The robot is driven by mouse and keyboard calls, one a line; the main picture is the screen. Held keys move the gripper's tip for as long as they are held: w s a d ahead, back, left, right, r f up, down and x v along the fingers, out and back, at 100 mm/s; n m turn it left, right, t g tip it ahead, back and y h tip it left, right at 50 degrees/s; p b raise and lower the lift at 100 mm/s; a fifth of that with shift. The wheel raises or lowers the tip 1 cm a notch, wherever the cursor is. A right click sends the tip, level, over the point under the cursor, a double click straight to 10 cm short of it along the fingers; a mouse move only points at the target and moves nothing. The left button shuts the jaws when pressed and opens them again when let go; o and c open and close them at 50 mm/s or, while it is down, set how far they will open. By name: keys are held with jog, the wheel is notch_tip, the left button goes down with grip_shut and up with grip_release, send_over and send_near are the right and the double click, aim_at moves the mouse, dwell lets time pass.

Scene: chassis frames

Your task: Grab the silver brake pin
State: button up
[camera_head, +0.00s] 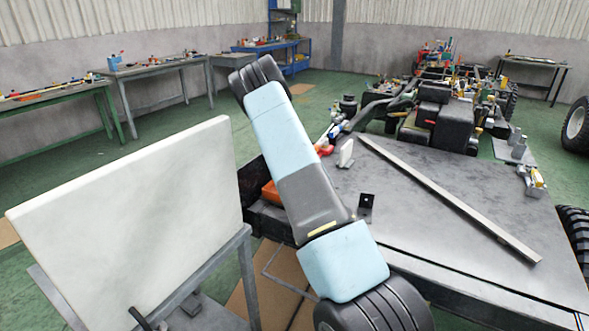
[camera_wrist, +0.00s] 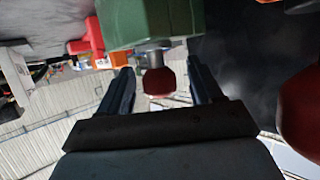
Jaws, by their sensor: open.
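In the wrist view a short silver pin (camera_wrist: 155,58) with a dark red rounded knob (camera_wrist: 158,82) sticks out of a green block (camera_wrist: 140,18). I cannot tell for sure that this is the brake pin. My gripper (camera_wrist: 160,71) is open, with one dark finger on each side of the pin and knob. Gaps show between the knob and both fingers, so it holds nothing. In the head view my arm crosses the middle of the picture, and I cannot make out the gripper or the pin there.
A dark chassis deck (camera_head: 440,235) fills the right, with a long metal bar (camera_head: 450,198) lying across it. A small black bracket (camera_head: 366,206) stands near my arm. A pale upright board (camera_head: 130,215) stands at left. Workbenches (camera_head: 150,68) line the wall, with green floor between.

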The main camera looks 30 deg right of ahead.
jog(key=shift+c, duration=0.3)
jog(key=c, duration=1.1)
jog(key=shift+o, duration=0.2)
